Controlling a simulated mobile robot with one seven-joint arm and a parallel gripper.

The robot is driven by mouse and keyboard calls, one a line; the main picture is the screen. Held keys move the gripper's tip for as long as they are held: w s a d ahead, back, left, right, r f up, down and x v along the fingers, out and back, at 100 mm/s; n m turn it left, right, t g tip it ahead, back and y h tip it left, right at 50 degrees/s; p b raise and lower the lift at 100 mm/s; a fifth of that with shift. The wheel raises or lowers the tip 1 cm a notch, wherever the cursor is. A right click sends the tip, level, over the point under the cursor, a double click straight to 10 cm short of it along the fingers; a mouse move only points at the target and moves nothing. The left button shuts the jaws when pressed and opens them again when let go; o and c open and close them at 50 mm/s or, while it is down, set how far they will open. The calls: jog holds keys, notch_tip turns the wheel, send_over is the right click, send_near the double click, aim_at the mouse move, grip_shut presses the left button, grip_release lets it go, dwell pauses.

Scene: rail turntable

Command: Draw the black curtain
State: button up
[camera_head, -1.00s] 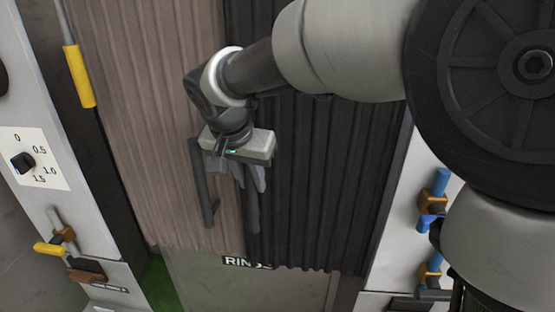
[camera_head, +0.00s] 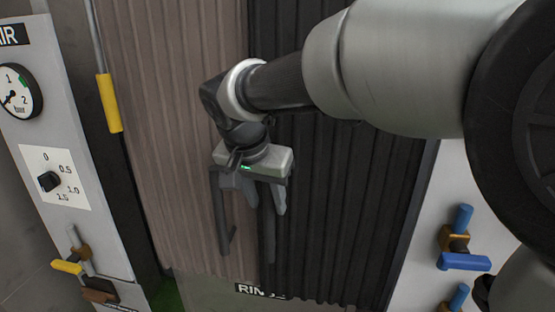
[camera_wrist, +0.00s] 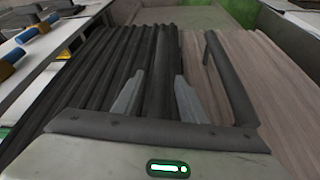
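The black curtain (camera_head: 335,190) hangs in vertical folds in the head view, right of the brown one. It also fills the left middle of the wrist view (camera_wrist: 95,70). A long dark bar handle (camera_head: 268,232) runs along its left edge. In the wrist view this handle (camera_wrist: 161,70) appears between my two grey fingertips. My gripper (camera_head: 258,203) is open in front of the curtains' meeting edge, pointing down in the picture. The fingers (camera_wrist: 156,95) show gaps to the handle on both sides. Its depth between the fingers is hard to tell.
The brown curtain (camera_head: 175,130) has its own dark bar handle (camera_head: 222,220), close beside my gripper. A left panel carries a gauge (camera_head: 17,90), a dial (camera_head: 48,181) and a yellow-handled valve (camera_head: 68,266). Blue-handled valves (camera_head: 464,261) stand on the right panel.

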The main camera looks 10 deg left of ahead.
aim_at(269, 209)
jog(key=p+v, duration=0.1)
jog(key=v, duration=1.2)
jog(key=shift+s+r+p, duration=0.15)
jog(key=shift+r+p, duration=0.15)
jog(key=shift+p, duration=0.05)
jog(key=w+d+m+g+y+p, duration=0.25)
jog(key=d+m+y+p, duration=0.35)
jog(key=m, duration=1.7)
jog(key=shift+t+h, duration=0.25)
jog(key=shift+h, duration=0.55)
jog(key=x, duration=1.1)
jog(key=b+x, duration=0.1)
jog(key=x, duration=0.5)
jog(key=shift+w+d+f, duration=0.2)
jog(key=shift+w, duration=0.1)
grip_shut()
